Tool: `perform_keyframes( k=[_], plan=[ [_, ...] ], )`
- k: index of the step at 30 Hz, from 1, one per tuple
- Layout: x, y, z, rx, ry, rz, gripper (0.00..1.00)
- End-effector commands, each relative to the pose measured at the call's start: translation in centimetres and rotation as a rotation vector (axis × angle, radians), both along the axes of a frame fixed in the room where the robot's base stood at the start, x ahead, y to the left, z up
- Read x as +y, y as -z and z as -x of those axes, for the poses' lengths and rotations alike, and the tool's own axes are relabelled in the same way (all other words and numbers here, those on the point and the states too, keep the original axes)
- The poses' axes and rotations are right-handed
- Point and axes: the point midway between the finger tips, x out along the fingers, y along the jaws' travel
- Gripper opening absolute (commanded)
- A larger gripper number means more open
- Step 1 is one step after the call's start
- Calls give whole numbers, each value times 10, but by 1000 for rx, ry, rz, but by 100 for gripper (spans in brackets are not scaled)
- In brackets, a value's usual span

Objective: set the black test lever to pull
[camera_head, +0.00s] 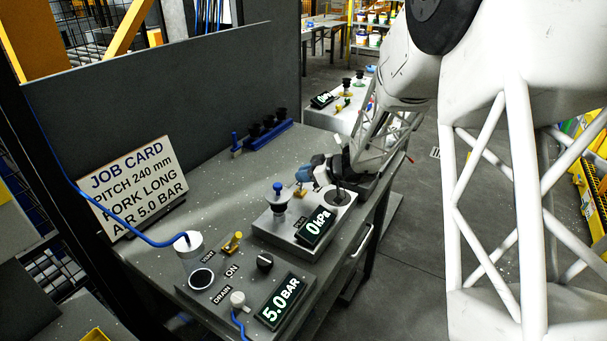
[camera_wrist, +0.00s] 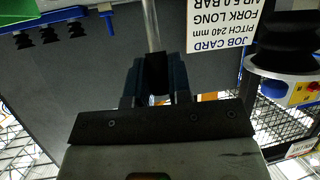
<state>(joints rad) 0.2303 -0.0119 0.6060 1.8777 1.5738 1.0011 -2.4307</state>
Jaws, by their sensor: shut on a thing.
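In the wrist view my gripper (camera_wrist: 155,70) is shut on the black grip of the test lever (camera_wrist: 154,72), and a bare metal rod (camera_wrist: 150,25) runs out from between the fingers. My wrist hides most of the lever in the head view, so I cannot tell its exact setting. The unit's display (camera_head: 317,226) reads 0 kPa.
A black suction cup with a blue top (camera_head: 278,198) stands on the unit, left of my gripper. A blue rack (camera_head: 268,134) of black cups lies behind. The job card (camera_head: 131,184) stands left. The front panel has a 5.0 BAR display (camera_head: 279,301) and a black knob (camera_head: 265,261).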

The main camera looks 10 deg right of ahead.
Motion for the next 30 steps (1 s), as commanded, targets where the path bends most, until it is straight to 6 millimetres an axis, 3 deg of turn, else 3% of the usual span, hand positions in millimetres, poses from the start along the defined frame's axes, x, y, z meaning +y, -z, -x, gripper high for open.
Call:
perform_keyframes(
  k=[7,8,12,23,30],
  plan=[
    [0,0,0,0,0,0,0],
    [0,0,0,1,0,1,24],
    [0,0,0,1,0,0,44],
    [-1,-1,1,1,0,0,44],
    [-13,-7,8,1,2,-1,44]
  ],
)
